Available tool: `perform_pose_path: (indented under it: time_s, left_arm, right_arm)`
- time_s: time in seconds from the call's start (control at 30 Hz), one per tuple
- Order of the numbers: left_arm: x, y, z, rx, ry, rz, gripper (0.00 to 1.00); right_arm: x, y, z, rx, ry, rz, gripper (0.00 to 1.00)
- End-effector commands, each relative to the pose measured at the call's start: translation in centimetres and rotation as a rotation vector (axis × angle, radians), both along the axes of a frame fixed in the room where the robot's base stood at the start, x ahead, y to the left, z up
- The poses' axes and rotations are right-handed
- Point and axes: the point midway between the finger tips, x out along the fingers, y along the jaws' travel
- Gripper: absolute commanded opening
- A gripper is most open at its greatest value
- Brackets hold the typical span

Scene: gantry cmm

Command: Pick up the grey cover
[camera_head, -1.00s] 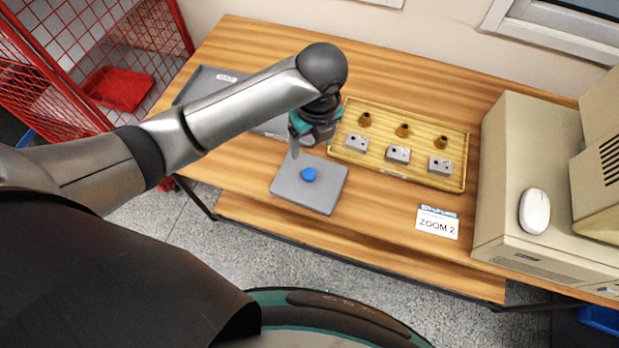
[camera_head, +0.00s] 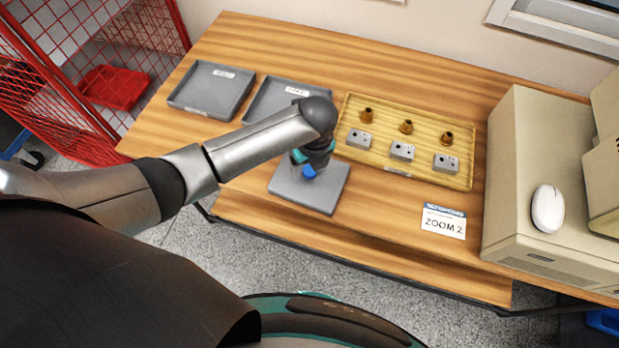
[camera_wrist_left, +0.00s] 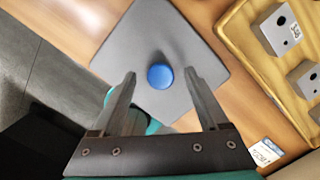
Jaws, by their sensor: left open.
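The grey cover (camera_head: 313,193) is a flat square plate with a blue knob (camera_head: 309,171) on top, lying near the front edge of the wooden table. In the left wrist view the cover (camera_wrist_left: 190,38) fills the upper middle, with its round blue knob (camera_wrist_left: 160,76) between and just beyond the fingertips. My left gripper (camera_head: 307,166) is above the cover, pointing down over the knob. In the left wrist view the fingers (camera_wrist_left: 159,80) are apart, one on each side of the knob, with nothing gripped. My right gripper is not in view.
A yellow tray (camera_head: 349,106) with grey blocks and brass parts stands right of the cover. Two grey trays (camera_head: 178,100) lie behind to the left. A label card (camera_head: 442,222) and a beige computer (camera_head: 510,180) with a white mouse are at right.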

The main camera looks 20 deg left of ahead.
Motion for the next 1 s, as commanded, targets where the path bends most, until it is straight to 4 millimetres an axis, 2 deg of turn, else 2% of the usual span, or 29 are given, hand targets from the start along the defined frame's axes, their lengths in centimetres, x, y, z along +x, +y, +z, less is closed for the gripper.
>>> perform_pose_path:
  time_s: [0.27,0.9,0.93,1.0]
  left_arm:
    - [0.03,0.00,-0.22,-0.001,-0.001,0.000,0.75]
    - [0.03,0.02,-0.20,0.000,0.000,0.000,0.03]
    - [0.03,0.02,-0.20,0.000,0.000,0.000,0.00]
    - [0.02,0.02,-0.20,0.000,0.000,0.000,0.00]
  right_arm:
    - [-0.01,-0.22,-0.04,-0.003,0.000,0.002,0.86]
    - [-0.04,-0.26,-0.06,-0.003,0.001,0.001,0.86]
    - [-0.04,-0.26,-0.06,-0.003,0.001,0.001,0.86]
    - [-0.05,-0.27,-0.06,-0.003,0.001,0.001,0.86]
